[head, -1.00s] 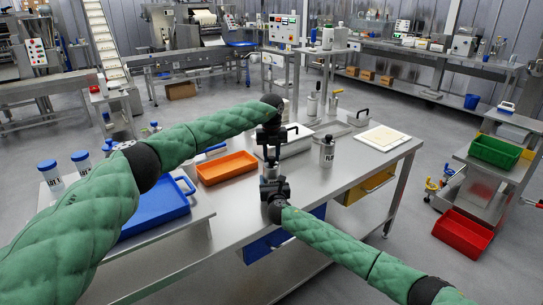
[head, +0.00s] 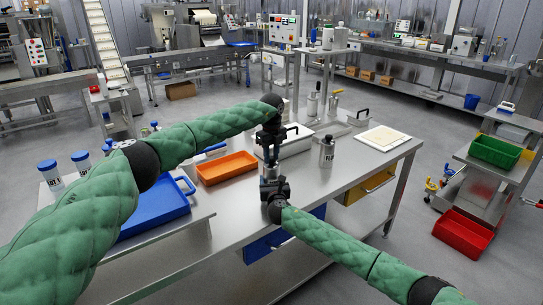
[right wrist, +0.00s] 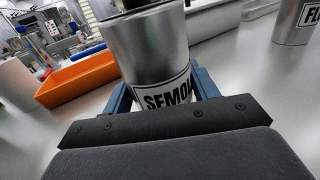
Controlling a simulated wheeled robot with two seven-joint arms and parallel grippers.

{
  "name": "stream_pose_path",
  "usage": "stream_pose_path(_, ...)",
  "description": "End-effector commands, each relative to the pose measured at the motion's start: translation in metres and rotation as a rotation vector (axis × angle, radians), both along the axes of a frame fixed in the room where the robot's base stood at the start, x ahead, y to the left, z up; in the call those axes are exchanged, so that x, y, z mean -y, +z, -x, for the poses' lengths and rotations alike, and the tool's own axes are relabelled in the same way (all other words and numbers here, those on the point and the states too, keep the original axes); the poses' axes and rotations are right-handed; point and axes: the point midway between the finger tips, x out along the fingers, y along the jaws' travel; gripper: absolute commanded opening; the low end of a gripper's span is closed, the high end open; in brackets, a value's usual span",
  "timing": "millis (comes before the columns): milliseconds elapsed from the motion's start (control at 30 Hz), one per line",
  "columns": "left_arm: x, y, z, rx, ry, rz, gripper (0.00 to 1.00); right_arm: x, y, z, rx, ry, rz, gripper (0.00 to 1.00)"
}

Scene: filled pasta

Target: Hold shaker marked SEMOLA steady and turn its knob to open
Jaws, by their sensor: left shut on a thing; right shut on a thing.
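The metal shaker marked SEMOLA (right wrist: 150,50) stands upright on the steel table, its label partly covered in the right wrist view. In the head view the shaker is mostly hidden between my grippers. My right gripper (right wrist: 163,95) is shut around its lower body, one blue finger on each side; it also shows in the head view (head: 272,187). My left gripper (head: 270,160) comes down from above and is shut at the shaker's top. The knob itself is hidden by the left gripper's fingers.
A second shaker (head: 327,152), its label partly readable, stands to the right. An orange tray (head: 226,179) lies to the left, a blue tray (head: 150,225) nearer left. A metal lidded container (head: 296,148) stands behind, a cream board (head: 383,138) at the far right.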

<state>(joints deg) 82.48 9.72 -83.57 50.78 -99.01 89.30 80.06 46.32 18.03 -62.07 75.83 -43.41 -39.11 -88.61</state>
Motion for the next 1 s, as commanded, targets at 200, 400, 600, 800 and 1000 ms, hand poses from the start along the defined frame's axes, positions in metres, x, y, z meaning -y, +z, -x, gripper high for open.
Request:
stream_pose_path(200,-0.001,0.001,-0.001,0.003,0.003,0.0,0.07,-0.001,-0.001,0.001,-0.001,0.001,0.0,0.26)
stream_pose_path(400,-0.001,0.001,-0.001,0.002,0.003,0.001,0.41,-0.001,-0.001,0.001,-0.001,0.001,0.0,0.26)
stream_pose_path(600,0.0,0.001,0.0,0.001,0.002,0.0,0.52,-0.001,-0.001,0.001,-0.001,0.001,0.0,0.26)
stream_pose_path(800,0.0,0.003,0.0,0.001,0.001,0.0,0.52,0.0,-0.001,0.0,-0.001,0.001,0.0,0.26)
stream_pose_path(1000,0.0,0.027,-0.001,0.003,0.001,0.002,0.52,0.0,-0.001,0.0,-0.001,0.0,0.0,0.26)
